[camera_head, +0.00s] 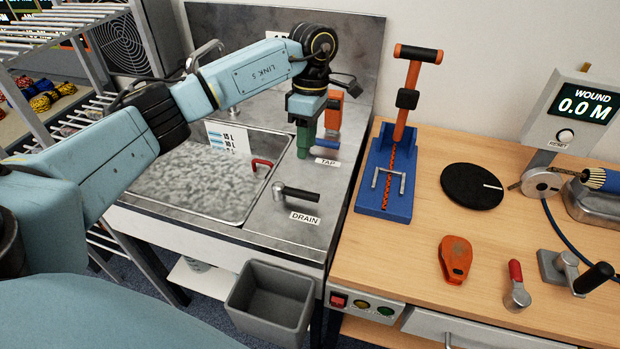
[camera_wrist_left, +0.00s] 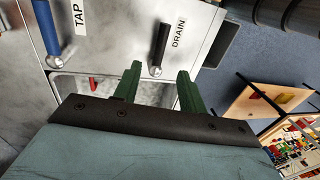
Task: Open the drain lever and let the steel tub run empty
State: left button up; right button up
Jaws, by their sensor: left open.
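The drain lever (camera_head: 296,193) has a black handle lying to the right of its round metal hub, above the DRAIN label on the steel counter. It also shows in the left wrist view (camera_wrist_left: 162,42), just beyond my fingertips. The steel tub (camera_head: 197,214) left of the lever holds mottled grey water. A red hooked handle (camera_head: 262,162) sits at the tub's right side. My left gripper (camera_head: 303,152) is open and empty, with green fingers pointing down above the counter behind the lever. Its fingers also show apart in the wrist view (camera_wrist_left: 158,72). My right gripper is not in view.
The blue-handled tap lever (camera_head: 327,144) stands close to my left gripper's right. A grey bin (camera_head: 270,300) is below the counter front. A wooden bench (camera_head: 400,255) at right holds a blue stand (camera_head: 384,185), a black disc (camera_head: 472,186) and an orange tool (camera_head: 455,259).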

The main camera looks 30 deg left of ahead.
pick_arm(q)
send_over(304, 191)
jog(key=w, duration=0.1)
notch_tip(304, 191, down, 6)
jog(key=f, duration=0.4)
jog(key=shift+s+f, duration=0.35)
jog(key=shift+f, duration=0.45)
grip_shut()
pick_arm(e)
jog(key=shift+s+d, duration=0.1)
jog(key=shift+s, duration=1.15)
